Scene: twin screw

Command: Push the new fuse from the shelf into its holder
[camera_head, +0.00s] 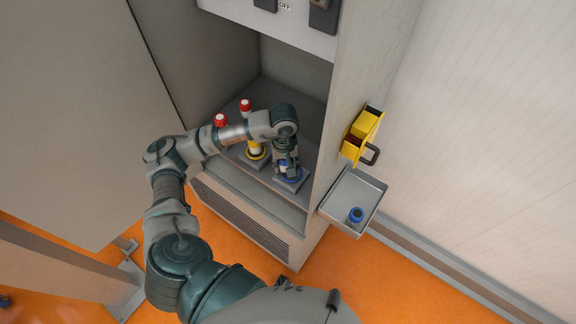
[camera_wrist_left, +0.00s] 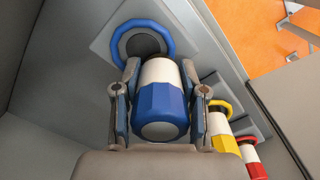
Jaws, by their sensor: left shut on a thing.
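A blue and white fuse (camera_wrist_left: 162,95) is between the fingers of my left gripper (camera_wrist_left: 160,75), which is shut on it. In the head view my left gripper (camera_head: 289,163) points down over the blue-ringed holder (camera_head: 291,181) on the cabinet shelf. In the left wrist view the holder's blue ring and dark opening (camera_wrist_left: 143,44) show just beyond the fuse's white end. That end overlaps the ring's near edge; I cannot tell whether they touch. My right gripper is not in view.
A yellow fuse (camera_head: 255,149) and red-capped fuses stand left of my gripper on the shelf. The cabinet's right wall is close. Outside it are a yellow box (camera_head: 362,132) and a grey tray (camera_head: 367,190) holding a small blue cylinder (camera_head: 356,215).

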